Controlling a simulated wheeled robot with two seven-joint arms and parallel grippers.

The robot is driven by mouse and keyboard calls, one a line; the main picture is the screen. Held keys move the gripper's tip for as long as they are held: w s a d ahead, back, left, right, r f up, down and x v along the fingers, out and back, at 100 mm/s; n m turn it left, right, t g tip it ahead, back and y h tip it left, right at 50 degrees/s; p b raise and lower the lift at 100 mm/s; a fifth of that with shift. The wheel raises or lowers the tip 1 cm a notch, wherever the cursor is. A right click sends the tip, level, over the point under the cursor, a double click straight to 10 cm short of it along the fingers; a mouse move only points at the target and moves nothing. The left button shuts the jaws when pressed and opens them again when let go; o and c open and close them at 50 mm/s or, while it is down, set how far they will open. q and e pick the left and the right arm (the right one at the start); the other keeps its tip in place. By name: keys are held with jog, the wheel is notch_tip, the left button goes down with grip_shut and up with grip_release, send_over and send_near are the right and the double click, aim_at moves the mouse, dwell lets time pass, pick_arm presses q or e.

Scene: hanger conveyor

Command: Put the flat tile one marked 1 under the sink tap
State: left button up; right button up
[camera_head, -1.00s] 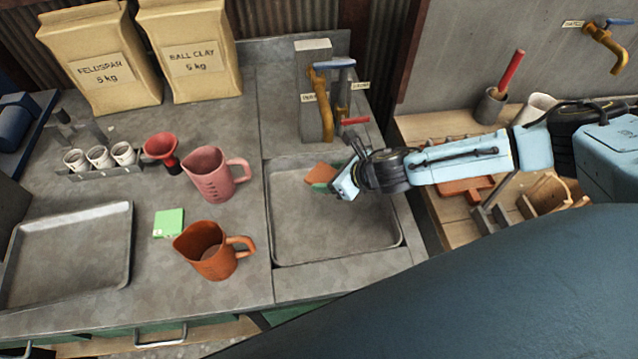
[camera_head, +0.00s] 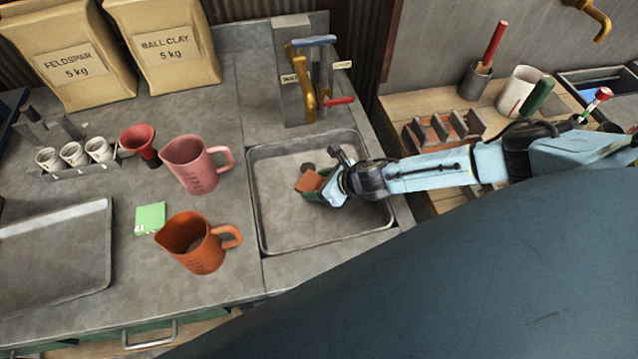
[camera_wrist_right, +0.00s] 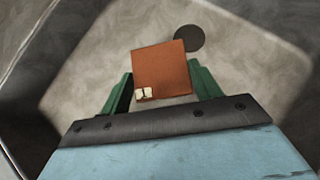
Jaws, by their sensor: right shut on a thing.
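The flat orange-brown tile (camera_head: 309,182) has a small white label marked 1, which shows in the right wrist view (camera_wrist_right: 161,72). My right gripper (camera_head: 318,188) is shut on the tile, with a green finger on each side of it. It holds the tile over the grey sink basin (camera_head: 275,235), close to the dark drain (camera_wrist_right: 189,39). The brass sink tap (camera_head: 303,85) stands on a grey block behind the basin, and the tile is in front of it. I cannot tell the height of the tile above the basin floor. My left gripper is not in view.
A pink jug (camera_head: 192,165), an orange jug (camera_head: 199,243) and a green tile (camera_head: 150,218) stand left of the sink. A grey tray (camera_head: 85,285) lies at the far left. A red-handled tool stands in a cup (camera_head: 475,82) on the wooden bench at right.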

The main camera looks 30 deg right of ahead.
jog(key=shift+f, duration=0.15)
jog(key=o, duration=1.2)
jog(key=shift+c, duration=0.2)
jog(key=shift+s+d+r, duration=0.15)
jog(key=shift+r, duration=0.2)
jog(key=p+v, duration=0.2)
jog(key=v, duration=0.9)
jog(key=shift+s+r, duration=0.15)
jog(key=shift+s, duration=0.05)
